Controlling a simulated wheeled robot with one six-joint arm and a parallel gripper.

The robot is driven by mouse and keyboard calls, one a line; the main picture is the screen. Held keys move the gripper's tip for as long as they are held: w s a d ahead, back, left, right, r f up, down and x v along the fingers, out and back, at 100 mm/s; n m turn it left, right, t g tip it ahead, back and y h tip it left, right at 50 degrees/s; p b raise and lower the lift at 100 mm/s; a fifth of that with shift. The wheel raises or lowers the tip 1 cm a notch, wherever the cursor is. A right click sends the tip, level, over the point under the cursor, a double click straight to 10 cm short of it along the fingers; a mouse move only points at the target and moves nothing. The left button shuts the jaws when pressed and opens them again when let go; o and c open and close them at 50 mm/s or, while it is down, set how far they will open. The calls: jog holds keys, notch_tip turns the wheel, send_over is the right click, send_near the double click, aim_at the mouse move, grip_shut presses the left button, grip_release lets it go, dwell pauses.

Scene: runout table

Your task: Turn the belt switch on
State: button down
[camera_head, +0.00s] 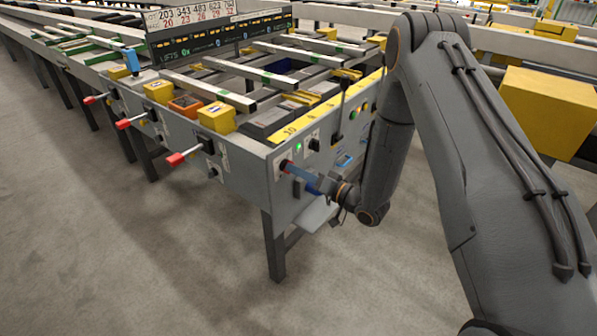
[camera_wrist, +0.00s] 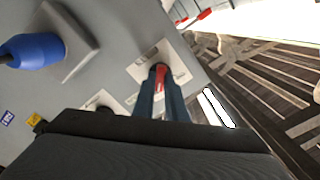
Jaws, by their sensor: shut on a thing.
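A small red switch handle (camera_wrist: 160,74) stands on a pale plate (camera_wrist: 148,62) on the grey panel in the wrist view. The two blue fingers of my gripper (camera_wrist: 160,84) are shut on it, one on each side, hiding part of it. In the head view my gripper (camera_head: 290,167) reaches the left part of the grey end panel (camera_head: 283,200) of the table. The red handle shows only as a small spot (camera_head: 283,163) there. I cannot read the label on its plate, nor tell which way the switch is set.
A lit green lamp (camera_head: 298,147) and a black switch (camera_head: 314,144) are close by on the panel. Several red-handled levers, one here (camera_head: 183,156), stick out along the left side. A blue part (camera_wrist: 33,49) protrudes from the panel. The floor at left is clear.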

jog(key=shift+s+a, duration=0.15)
jog(key=shift+a, duration=0.05)
jog(key=c, duration=1.8)
grip_release()
jog(key=shift+a, duration=0.15)
jog(key=v, duration=0.8)
jog(key=shift+b, duration=0.3)
